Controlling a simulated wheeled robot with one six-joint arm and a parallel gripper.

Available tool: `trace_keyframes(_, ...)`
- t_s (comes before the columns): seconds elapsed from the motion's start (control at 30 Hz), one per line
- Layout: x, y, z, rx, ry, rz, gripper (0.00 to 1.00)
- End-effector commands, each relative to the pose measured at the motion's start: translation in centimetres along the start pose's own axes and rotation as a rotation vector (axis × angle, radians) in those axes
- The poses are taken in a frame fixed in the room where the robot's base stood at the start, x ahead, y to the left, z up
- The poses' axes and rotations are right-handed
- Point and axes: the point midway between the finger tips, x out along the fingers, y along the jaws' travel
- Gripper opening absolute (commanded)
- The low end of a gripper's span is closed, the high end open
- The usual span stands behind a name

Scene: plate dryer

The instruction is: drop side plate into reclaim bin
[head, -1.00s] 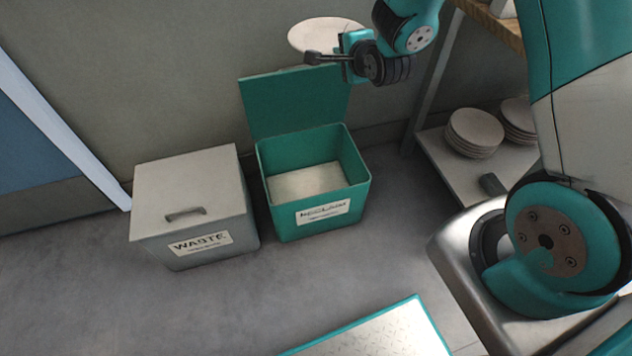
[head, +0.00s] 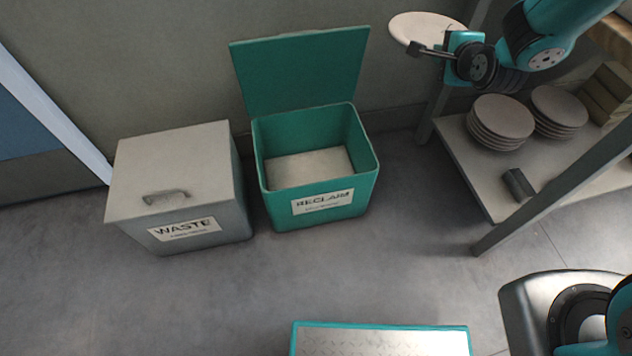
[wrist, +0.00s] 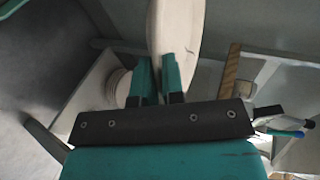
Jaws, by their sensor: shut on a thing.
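My gripper (head: 452,50) is at the upper right of the head view, shut on the rim of a pale side plate (head: 428,29). In the wrist view the plate (wrist: 178,30) stands edge-on between the two teal fingers (wrist: 158,80). The green reclaim bin (head: 318,208) stands on the floor against the wall with its lid (head: 302,72) raised. Its inside looks empty, with a pale bottom. The plate and gripper are to the right of the bin and higher, not over its opening.
A grey waste bin (head: 180,190) with a closed lid stands left of the reclaim bin. At right, a low shelf (head: 470,165) holds stacks of plates (head: 500,122) and a small dark block (head: 518,184). A teal-edged metal platform (head: 380,342) lies in front. Floor between is clear.

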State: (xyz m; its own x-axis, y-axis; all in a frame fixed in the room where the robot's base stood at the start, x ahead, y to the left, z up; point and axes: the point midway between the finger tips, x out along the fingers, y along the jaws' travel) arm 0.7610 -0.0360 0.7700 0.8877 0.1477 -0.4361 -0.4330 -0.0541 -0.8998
Motion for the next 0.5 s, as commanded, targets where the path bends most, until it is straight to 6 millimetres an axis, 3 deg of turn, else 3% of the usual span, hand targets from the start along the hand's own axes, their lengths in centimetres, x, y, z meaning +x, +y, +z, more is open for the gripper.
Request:
trace_keyframes(0.03, 2.3, 2.9, 1.0, -0.009, -0.026, -0.003, 0.0)
trace_keyframes(0.5, 13.6, 15.2, 11.3, -0.131, -0.292, 0.006, 0.0)
